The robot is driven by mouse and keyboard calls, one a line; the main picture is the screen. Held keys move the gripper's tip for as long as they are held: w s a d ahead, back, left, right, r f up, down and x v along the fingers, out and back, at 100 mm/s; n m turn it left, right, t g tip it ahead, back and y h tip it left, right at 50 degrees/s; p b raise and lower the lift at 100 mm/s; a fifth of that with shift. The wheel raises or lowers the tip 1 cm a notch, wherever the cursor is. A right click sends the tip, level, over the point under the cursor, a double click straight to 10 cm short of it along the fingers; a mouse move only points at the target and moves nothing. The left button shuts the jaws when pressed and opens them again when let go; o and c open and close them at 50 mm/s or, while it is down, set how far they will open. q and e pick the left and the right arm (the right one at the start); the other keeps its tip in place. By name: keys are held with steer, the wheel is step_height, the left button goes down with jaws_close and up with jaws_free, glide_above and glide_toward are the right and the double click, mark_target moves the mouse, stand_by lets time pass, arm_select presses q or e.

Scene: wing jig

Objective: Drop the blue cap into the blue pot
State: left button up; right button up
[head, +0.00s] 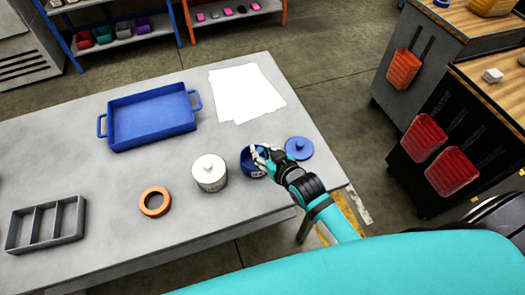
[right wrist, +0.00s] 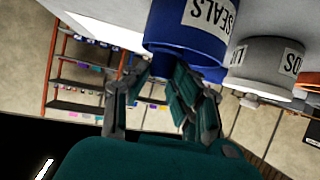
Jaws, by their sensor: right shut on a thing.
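The blue pot (head: 250,166) stands open on the grey table, between the white pot and a blue lid. In the right wrist view, which is upside down, the pot (right wrist: 190,28) carries a label reading "SEALS". My right gripper (head: 262,151) is over the pot's mouth, close to its rim. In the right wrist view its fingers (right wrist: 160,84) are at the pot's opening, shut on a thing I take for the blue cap. The cap is mostly hidden by the fingers and blends with the blue pot. My left gripper is not in view.
The blue lid (head: 299,148) lies right of the pot, near the table's edge. A lidded white pot (head: 209,173) stands close on the left. An orange ring (head: 154,202), a blue tray (head: 150,121), a grey divided tray (head: 46,242) and white sheets (head: 245,92) lie further off.

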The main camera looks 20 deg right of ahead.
steer(key=o, duration=1)
steer(key=v, duration=1.2)
